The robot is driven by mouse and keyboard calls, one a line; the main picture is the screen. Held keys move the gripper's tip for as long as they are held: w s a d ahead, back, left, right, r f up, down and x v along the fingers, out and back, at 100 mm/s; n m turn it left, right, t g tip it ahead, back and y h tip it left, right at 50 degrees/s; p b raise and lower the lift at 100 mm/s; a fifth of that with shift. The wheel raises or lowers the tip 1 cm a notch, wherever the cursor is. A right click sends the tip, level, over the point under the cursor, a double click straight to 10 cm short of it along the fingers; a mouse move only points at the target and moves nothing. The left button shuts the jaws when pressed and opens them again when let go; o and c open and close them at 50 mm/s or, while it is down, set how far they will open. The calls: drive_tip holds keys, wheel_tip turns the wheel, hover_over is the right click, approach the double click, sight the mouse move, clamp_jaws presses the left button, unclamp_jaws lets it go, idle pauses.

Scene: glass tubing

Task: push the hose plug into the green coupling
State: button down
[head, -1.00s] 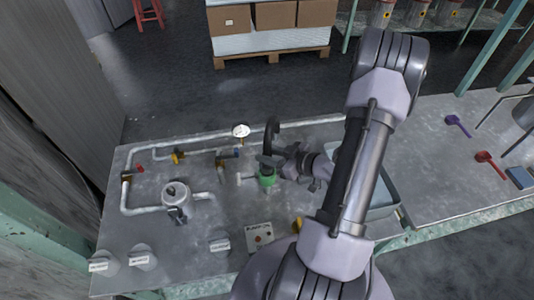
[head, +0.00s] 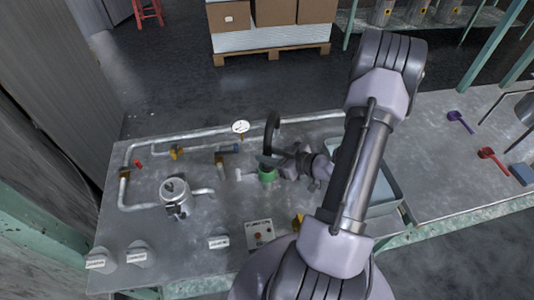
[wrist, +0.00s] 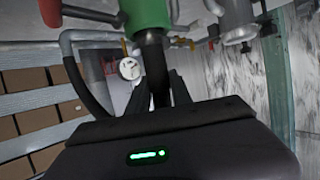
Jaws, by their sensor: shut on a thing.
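The green coupling (head: 266,176) stands on the metal bench, left of my wrist in the head view. In the wrist view the green coupling (wrist: 150,12) is at the top edge, partly cut off. My gripper (head: 274,161) is just above it and hides part of its top. In the wrist view my gripper (wrist: 158,92) is shut on the dark hose plug (wrist: 153,62). The plug's end meets the coupling and lines up with it; how deep it sits I cannot tell. The black hose (head: 272,128) arches up behind the gripper.
Pale pipes with a gauge (head: 240,127) and yellow valve fittings (head: 177,153) lie behind and left. A round metal vessel (head: 174,190) stands left, a button box (head: 259,233) in front. A grey tray (head: 388,196) is right, partly behind my arm.

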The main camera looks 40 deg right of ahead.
drive_tip(key=shift+f+b, duration=0.4)
drive_tip(key=shift+f, duration=0.15)
drive_tip(key=c, duration=1.1)
unclamp_jaws()
drive_tip(key=p+v, duration=0.6)
drive_tip(key=v, duration=1.1)
drive_tip(key=shift+s+d+p, duration=0.1)
drive_tip(key=shift+s+p, duration=0.15)
drive_tip(key=shift+p, duration=0.1)
